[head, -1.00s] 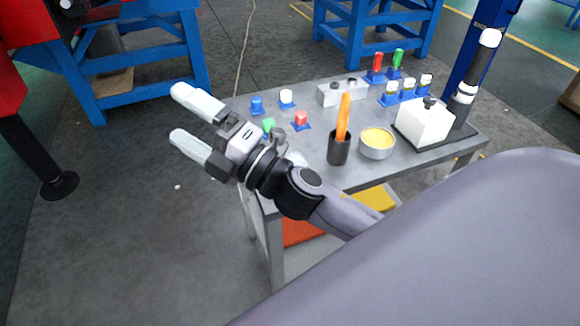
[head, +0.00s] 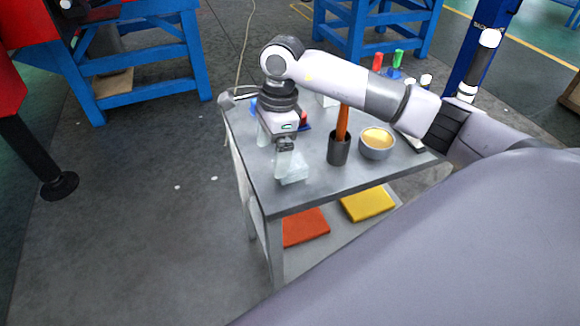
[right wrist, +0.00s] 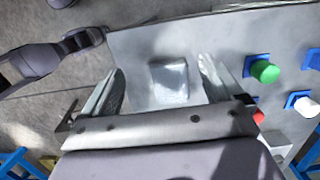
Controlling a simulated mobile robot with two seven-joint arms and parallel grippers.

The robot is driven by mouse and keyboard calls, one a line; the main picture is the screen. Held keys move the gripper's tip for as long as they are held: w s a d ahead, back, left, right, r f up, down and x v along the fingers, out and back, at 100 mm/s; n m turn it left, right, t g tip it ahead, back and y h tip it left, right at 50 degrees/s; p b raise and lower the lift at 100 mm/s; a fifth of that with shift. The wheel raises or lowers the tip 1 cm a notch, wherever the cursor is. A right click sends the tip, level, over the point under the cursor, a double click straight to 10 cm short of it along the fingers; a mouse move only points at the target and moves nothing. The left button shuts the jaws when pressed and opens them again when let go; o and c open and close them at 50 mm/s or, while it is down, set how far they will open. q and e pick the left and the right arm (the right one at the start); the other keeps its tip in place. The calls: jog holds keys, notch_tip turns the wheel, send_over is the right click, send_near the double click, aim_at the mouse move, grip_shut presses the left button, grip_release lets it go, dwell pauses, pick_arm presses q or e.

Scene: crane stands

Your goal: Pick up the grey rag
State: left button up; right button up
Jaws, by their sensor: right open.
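The grey rag (right wrist: 168,80) is a small pale grey square lying flat on the metal table. It shows in the right wrist view between my two fingers, nearer the middle of the gap. In the head view a pale patch of the rag (head: 294,172) shows at the fingertips, partly covered by them. My right gripper (head: 275,155) points down over the table's near left part, with its fingers apart, one on each side of the rag. It also shows in the right wrist view (right wrist: 162,85). I cannot tell whether the fingers touch the table. My left gripper is not in view.
A dark cup (head: 338,150) with an orange-handled tool and a grey bowl (head: 376,147) with yellow contents stand to the right. Green (right wrist: 265,71), white (right wrist: 305,106) and red knobs on blue bases are close by. A red-orange cloth (head: 305,228) and a yellow one (head: 367,204) lie on the lower shelf.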

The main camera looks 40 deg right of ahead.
jog(key=d, duration=0.1)
jog(key=d+h, duration=0.1)
jog(key=d, duration=0.1)
jog(key=shift+d+r+h, duration=0.15)
jog(key=shift+r+h, duration=0.15)
jog(key=shift+r, duration=0.05)
jog(key=shift+d+f, duration=0.2)
jog(key=shift+f, duration=0.2)
jog(key=shift+f+p, duration=0.5)
jog(key=shift+f, duration=2.55)
jog(key=c, duration=1)
jog(key=shift+c, duration=0.2)
jog(key=shift+r, duration=0.1)
notch_tip(320, 180, up, 20)
jog(key=shift+f, duration=0.1)
